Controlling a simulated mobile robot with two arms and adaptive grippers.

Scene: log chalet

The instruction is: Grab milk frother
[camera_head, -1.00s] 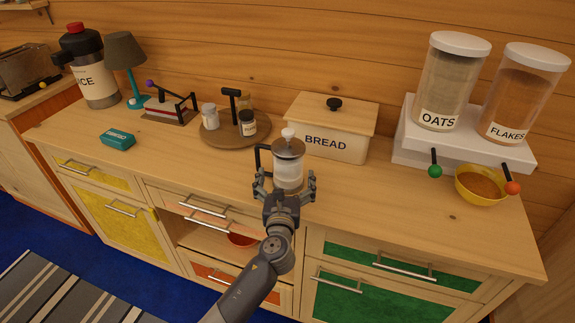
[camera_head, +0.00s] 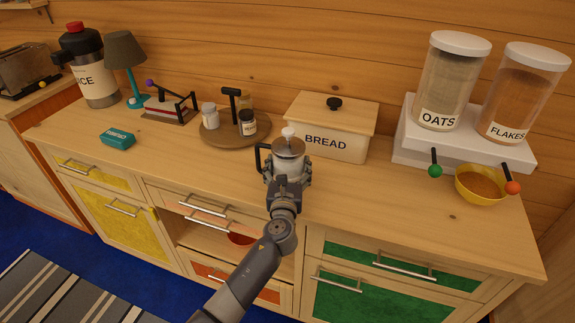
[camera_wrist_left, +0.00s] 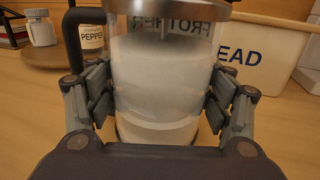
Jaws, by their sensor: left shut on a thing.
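The milk frother (camera_head: 288,148) is a clear jar with a metal lid, a white knob and a dark handle on its left side. It stands upright on the wooden counter in front of the bread box. In the left wrist view the frother (camera_wrist_left: 160,85) fills the middle, with white contents and part of the word "FROTHER" on it. My left gripper (camera_head: 287,180) is around the frother's body, shut on it with a finger on each side. The fingers also show in the left wrist view (camera_wrist_left: 160,108). My right gripper is not in view.
The bread box (camera_head: 330,135) stands just behind the frother. A round tray (camera_head: 235,139) with small jars is behind and left. A white stand (camera_head: 405,145) with oats and flakes dispensers and a yellow bowl (camera_head: 481,188) are at the right. The counter between is clear.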

